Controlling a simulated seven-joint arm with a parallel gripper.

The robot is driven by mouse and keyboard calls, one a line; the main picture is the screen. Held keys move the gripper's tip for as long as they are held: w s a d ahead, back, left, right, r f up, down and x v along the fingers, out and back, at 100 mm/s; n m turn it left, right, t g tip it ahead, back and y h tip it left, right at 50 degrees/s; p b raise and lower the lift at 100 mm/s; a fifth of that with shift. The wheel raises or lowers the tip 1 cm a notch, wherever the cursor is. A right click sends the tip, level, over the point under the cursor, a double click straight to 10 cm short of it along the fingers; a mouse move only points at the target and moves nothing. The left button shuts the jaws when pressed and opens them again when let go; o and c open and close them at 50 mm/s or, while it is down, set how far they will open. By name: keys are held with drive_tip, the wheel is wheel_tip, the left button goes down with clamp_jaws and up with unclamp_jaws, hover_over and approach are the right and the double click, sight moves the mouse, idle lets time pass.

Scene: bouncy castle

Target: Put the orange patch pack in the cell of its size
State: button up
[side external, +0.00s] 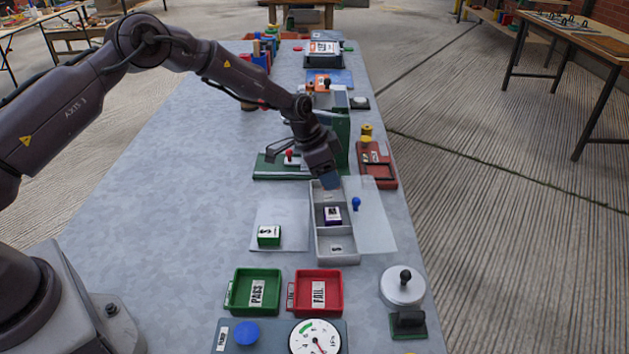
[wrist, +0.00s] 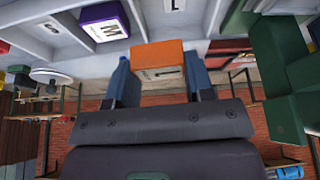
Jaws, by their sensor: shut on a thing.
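An orange patch pack (wrist: 157,58) is between the blue fingertips of my gripper (wrist: 157,80) in the wrist view; a label on it is only partly readable. In the side view my gripper (side external: 329,183) is over the far cell of a grey three-cell tray (side external: 318,240), and the pack is hidden there. The far cell's label reads L (wrist: 172,5) in the wrist view. A purple pack marked M (wrist: 104,23) sits in the middle cell; it also shows in the side view (side external: 333,215). The near cell, marked S (side external: 336,248), is empty.
A green pack (side external: 268,235) lies on a pale mat left of the tray. A blue knobbed pin (side external: 356,204) stands right of it. A green fixture (side external: 341,140) and a red box (side external: 376,165) stand behind. Green PASS (side external: 257,291) and red FAIL (side external: 318,291) trays lie in front.

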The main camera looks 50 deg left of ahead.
drive_tip(key=shift+w+a+r, duration=0.15)
drive_tip(key=shift+w+a, duration=0.6)
drive_tip(key=shift+a, duration=0.05)
drive_tip(key=shift+f, duration=1.7)
drive_tip(key=o, duration=1.2)
drive_tip(key=shift+o, duration=0.2)
drive_tip(key=shift+r, duration=0.2)
drive_tip(key=shift+r, duration=0.25)
drive_tip(key=shift+r, duration=1)
idle(0.3)
drive_tip(key=shift+r, duration=0.2)
